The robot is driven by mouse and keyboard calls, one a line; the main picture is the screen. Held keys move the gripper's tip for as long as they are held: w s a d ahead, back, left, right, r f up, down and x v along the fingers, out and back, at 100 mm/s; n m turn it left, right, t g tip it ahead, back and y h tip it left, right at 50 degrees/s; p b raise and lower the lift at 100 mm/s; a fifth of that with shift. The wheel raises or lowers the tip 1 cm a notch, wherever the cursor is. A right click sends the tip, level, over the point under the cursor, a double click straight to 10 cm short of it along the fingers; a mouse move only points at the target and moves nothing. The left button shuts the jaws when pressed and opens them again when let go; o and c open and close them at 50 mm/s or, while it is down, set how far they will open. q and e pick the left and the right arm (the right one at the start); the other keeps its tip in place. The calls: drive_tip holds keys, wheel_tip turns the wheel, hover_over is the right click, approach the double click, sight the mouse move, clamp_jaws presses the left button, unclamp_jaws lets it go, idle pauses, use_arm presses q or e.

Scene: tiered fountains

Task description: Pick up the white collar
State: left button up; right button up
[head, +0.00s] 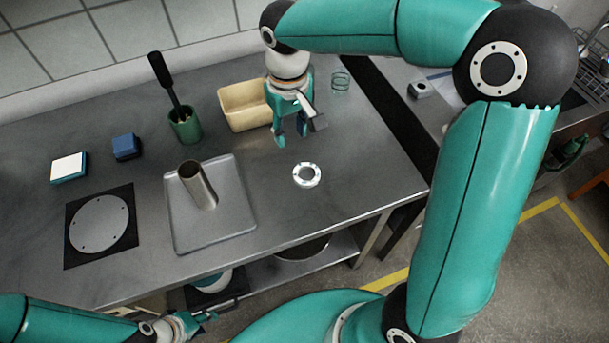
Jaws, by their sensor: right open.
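The white collar (297,178) is a small flat ring with dark dots around it. It lies flat on the grey metal table, right of the grey tray, with nothing on it. My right gripper (291,136) points down above the table, behind the collar in the picture and slightly left of it. Its fingers are apart with nothing between them, and it does not touch the collar. My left gripper (203,319) is low at the left, in front of the table's front edge; its fingers are too small to read.
A cream bin (236,108) stands just behind my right gripper, a clear glass (340,82) to its right. Left are a grey tray (240,220) with a metal cylinder (202,191), a green cup (185,130) and a blue block (126,147). Table around the collar is clear.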

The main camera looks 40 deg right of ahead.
hover_over(297, 178)
drive_tip(key=f, duration=1)
drive_tip(key=shift+w+a+f, duration=0.25)
drive_tip(key=shift+w+f, duration=0.1)
drive_tip(key=shift+w, duration=0.05)
drive_tip(key=f, duration=0.3)
drive_tip(key=s+f+p, duration=0.1)
drive_tip(key=shift+d+f, duration=0.25)
drive_tip(key=shift+f, duration=0.05)
drive_tip(key=shift+w+f, duration=0.1)
drive_tip(key=shift+f, duration=0.25)
drive_tip(key=shift+c, duration=0.2)
clamp_jaws()
